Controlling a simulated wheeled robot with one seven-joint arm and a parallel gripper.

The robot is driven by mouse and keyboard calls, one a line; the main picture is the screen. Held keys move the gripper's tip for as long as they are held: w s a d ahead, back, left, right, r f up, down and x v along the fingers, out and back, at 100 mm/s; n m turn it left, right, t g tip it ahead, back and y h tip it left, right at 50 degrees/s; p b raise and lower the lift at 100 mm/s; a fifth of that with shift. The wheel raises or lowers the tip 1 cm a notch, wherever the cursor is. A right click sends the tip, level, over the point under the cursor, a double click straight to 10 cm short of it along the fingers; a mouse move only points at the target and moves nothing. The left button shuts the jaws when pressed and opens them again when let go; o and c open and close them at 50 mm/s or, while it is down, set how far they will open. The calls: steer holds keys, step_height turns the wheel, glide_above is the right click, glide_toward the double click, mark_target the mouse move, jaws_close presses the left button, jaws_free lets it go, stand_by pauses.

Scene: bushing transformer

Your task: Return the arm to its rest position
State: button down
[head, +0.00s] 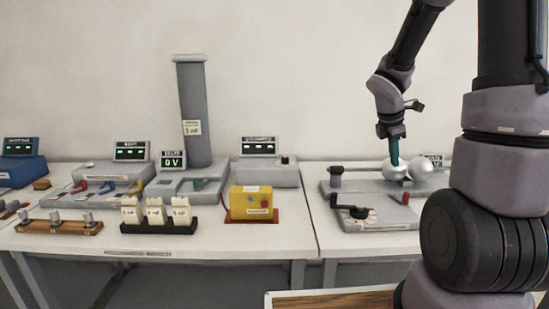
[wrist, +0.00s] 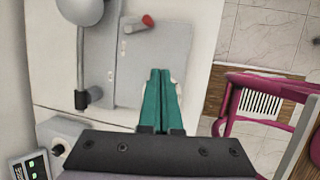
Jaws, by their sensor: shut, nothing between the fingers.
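My gripper (head: 395,158) points down over the right-hand table in the head view, next to two silver spheres (head: 421,171) on a grey base plate (head: 335,192). Its teal fingers are together, with nothing between them. In the wrist view the fingers (wrist: 160,75) lie side by side over the plate's edge and white table. My arm comes down from the upper right of the head view, bent at the wrist. Its thick lower links hide the right end of the table.
A yellow box (head: 251,203), white blocks (head: 155,212) and a tall grey column (head: 193,110) stand on the left-hand table. A red-tipped lever (wrist: 147,21) is near the fingers. A magenta frame (wrist: 228,100) stands on the floor beyond the table edge.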

steer(key=s+a+r+m+t+y, duration=0.2)
steer(key=s+a+r+m, duration=0.4)
steer(key=s+r+m, duration=0.3)
steer(key=s+a+r+m+t+y, duration=0.3)
steer(key=s+a+r+m, duration=0.4)
steer(key=m, duration=0.5)
step_height(320, 180, up, 3)
steer(key=shift+s+a+f+m+y, duration=0.1)
steer(key=shift+s+a+m+y, duration=0.25)
steer(key=shift+s, duration=0.55)
steer(key=shift+d, duration=0.1)
